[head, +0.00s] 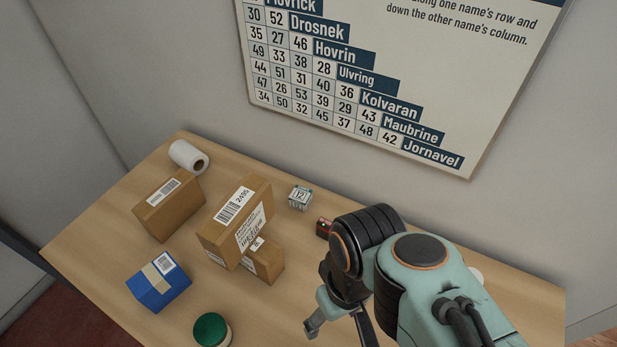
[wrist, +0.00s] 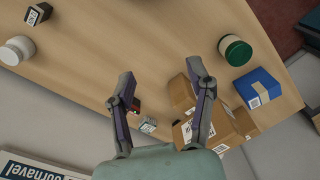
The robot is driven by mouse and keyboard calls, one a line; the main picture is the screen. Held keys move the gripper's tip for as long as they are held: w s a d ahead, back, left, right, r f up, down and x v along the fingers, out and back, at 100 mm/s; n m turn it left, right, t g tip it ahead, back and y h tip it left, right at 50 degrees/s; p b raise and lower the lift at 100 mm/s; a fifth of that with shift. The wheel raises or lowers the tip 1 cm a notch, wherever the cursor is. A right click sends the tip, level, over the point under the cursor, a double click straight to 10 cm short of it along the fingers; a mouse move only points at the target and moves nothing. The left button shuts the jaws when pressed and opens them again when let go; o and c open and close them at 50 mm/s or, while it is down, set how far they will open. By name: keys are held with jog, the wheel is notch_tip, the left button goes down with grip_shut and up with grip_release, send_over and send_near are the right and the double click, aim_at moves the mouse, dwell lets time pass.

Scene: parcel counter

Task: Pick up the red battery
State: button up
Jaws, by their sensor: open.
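A small red and black block (head: 323,228), which looks like the red battery, stands on the counter just left of my arm in the head view. My arm hides part of it. In the wrist view a dark red piece (wrist: 136,107) shows beside the left finger, partly covered by it. My gripper (wrist: 160,72) is open and empty, its two fingers spread above the counter. In the head view the gripper (head: 338,328) is at the bottom, nearer the front than the red block, and partly hidden by my arm.
Close to the red block stands a small calendar cube (head: 300,197). Left are stacked cartons (head: 235,220), another carton (head: 168,205), a paper roll (head: 188,157), a blue box (head: 158,285) and a green-lidded jar (head: 211,330). A white jar (wrist: 17,50) and dark box (wrist: 38,14) stand apart.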

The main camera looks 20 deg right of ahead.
jog(key=w+r+n+t, duration=0.3)
jog(key=w+r+n, duration=0.15)
jog(key=w, duration=0.65)
jog(key=n+g, duration=0.2)
jog(key=g, duration=0.1)
send_over(325, 223)
jog(key=shift+h, duration=0.4)
notch_tip(325, 223, down, 20)
jog(key=shift+w+r, duration=0.1)
notch_tip(325, 223, down, 7)
jog(key=shift+r, duration=0.2)
grip_shut()
